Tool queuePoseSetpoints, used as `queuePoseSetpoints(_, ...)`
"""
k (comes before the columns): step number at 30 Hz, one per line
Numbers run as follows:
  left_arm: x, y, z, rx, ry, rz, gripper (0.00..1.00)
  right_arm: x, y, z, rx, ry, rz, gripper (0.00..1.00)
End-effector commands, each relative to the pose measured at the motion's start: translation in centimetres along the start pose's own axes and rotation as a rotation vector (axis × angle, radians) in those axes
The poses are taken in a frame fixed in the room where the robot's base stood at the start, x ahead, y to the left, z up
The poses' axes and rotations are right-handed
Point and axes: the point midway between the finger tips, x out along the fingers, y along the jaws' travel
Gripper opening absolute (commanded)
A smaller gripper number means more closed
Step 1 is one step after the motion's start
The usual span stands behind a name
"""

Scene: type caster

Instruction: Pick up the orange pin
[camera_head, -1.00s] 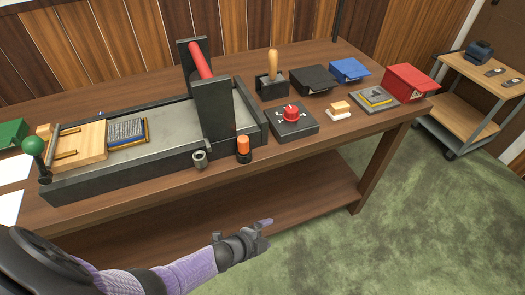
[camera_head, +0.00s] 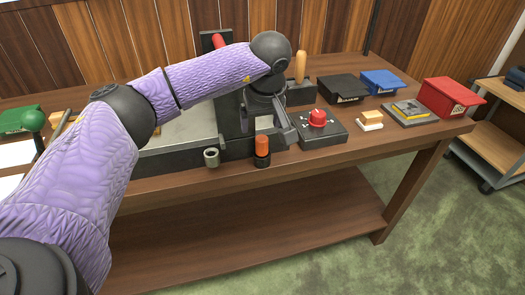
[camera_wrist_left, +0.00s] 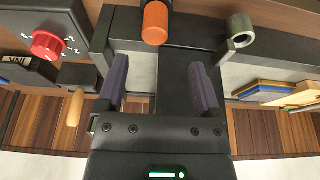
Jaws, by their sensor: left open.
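The orange pin (camera_head: 262,145) stands upright in a dark round holder at the front edge of the table, beside the long dark frame. In the left wrist view the orange pin (camera_wrist_left: 156,24) shows at the top centre, beyond the fingertips. My left gripper (camera_head: 268,128) is over the table, just behind the pin in the head view and partly hidden by its own wrist. In the left wrist view the left gripper (camera_wrist_left: 158,68) has its two purple-padded fingers apart with nothing between them. My right gripper is not in view.
A grey metal ring (camera_head: 211,157) sits left of the pin. A black box with a red knob (camera_head: 317,118) is close on the right. The dark upright frame (camera_wrist_left: 180,75) shows beneath the fingers. Open floor lies in front of the table.

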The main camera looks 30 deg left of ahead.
Motion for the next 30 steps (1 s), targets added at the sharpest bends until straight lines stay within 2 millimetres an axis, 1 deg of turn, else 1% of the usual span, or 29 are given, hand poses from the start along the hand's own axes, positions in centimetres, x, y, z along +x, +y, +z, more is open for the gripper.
queuePoseSetpoints(1, 1.1, 0.1, 0.2, 0.0, -0.002, -0.003, 0.84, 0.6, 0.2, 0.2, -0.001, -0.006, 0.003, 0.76)
queuePoseSetpoints(2, 1.5, 0.2, 0.2, 0.0, -0.002, -0.002, 0.84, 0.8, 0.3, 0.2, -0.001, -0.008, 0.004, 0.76)
queuePoseSetpoints(6, 4.4, 0.6, 0.6, 0.0, -0.004, -0.002, 0.84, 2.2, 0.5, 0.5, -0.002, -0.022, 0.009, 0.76)
queuePoseSetpoints(8, 5.3, 0.5, 0.5, -0.002, -0.004, -0.002, 0.84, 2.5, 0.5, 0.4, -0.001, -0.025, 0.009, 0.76)
queuePoseSetpoints(9, 5.6, 0.6, 0.5, -0.001, -0.003, 0.0, 0.84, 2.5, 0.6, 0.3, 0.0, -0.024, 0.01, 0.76)
queuePoseSetpoints(14, 5.3, 0.6, 0.4, -0.001, -0.001, 0.003, 0.84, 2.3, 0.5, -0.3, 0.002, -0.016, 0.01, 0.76)
queuePoseSetpoints(17, 5.2, 0.6, 0.4, -0.001, -0.002, 0.003, 0.65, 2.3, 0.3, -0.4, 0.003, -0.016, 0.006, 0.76)
queuePoseSetpoints(18, 5.2, 0.6, 0.4, -0.001, -0.002, 0.003, 0.57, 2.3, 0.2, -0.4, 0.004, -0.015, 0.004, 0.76)
queuePoseSetpoints(20, 5.2, 0.6, 0.4, -0.002, -0.002, 0.003, 0.44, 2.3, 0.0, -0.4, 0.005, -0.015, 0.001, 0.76)
queuePoseSetpoints(21, 5.2, 0.6, 0.4, -0.002, -0.002, 0.003, 0.35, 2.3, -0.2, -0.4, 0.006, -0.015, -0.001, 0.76)
queuePoseSetpoints(26, 5.2, 0.6, 0.4, -0.002, -0.002, 0.003, 0.02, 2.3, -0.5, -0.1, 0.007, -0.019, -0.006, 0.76)
queuePoseSetpoints(27, 5.2, 0.6, 0.4, -0.002, -0.002, 0.003, 0.0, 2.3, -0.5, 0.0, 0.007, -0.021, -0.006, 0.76)
queuePoseSetpoints(30, 5.2, 0.6, 0.4, -0.002, -0.002, 0.003, 0.0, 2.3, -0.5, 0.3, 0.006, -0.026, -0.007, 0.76)
